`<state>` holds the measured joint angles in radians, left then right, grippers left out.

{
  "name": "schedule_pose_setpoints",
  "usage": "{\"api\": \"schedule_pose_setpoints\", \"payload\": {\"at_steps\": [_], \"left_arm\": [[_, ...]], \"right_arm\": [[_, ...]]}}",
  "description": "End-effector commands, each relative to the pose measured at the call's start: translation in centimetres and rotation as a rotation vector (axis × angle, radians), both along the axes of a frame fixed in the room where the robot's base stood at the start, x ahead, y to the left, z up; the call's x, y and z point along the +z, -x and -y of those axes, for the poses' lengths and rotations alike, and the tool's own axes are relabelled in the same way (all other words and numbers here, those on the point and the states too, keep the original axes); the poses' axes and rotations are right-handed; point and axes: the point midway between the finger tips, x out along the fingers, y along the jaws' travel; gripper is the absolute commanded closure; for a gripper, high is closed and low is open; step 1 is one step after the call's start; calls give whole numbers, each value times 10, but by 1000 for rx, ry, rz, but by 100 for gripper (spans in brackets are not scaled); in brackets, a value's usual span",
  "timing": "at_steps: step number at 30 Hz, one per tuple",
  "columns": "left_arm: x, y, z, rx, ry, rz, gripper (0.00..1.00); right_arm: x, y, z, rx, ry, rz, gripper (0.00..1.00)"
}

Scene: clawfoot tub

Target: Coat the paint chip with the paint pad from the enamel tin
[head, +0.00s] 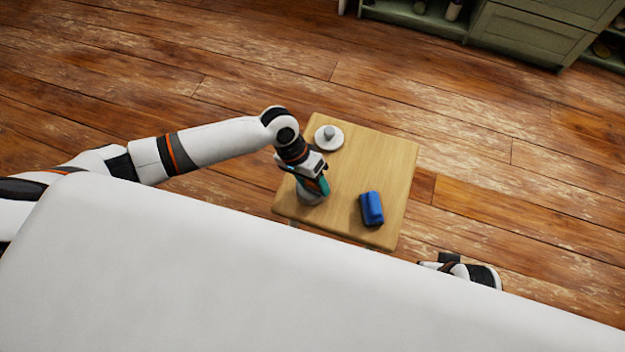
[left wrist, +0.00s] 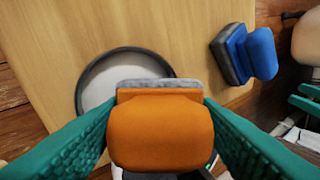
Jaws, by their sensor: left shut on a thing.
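My left gripper (head: 320,186) is shut on an orange-handled paint pad (left wrist: 160,132) with a grey pad face. In the left wrist view its teal fingers clasp the handle from both sides. A round, dark-rimmed tin (left wrist: 88,72) with pale grey contents lies beyond the pad, partly hidden by it. The tin (head: 310,197) also shows under the gripper in the head view. I cannot tell whether the pad touches the contents. Teal fingers of my right gripper (left wrist: 302,118) show apart at the right edge of the left wrist view. I cannot make out a paint chip.
A wooden table (head: 385,155) holds these things. A blue pad-like block (head: 371,208) with a grey layer lies right of the tin. A white disc with a grey knob (head: 329,138) lies at the far left. The table's middle and far right are clear.

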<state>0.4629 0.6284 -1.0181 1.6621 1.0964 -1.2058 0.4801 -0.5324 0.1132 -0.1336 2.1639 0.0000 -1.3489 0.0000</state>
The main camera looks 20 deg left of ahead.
Motion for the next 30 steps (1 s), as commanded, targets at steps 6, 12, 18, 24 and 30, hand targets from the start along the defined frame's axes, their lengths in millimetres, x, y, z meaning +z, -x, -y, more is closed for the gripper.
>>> {"api": "schedule_pose_setpoints", "payload": {"at_steps": [6,12,18,24,30], "left_arm": [[0,0,0,0,0,0,100],[0,0,0,0,0,0,100],[0,0,0,0,0,0,100],[-1,0,0,0,0,-1,100],[-1,0,0,0,0,-1,100]], "right_arm": [[1,0,0,0,0,0,64],[2,0,0,0,0,0,64],[3,0,0,0,0,0,64],[5,0,0,0,0,0,64],[6,0,0,0,0,0,64]]}}
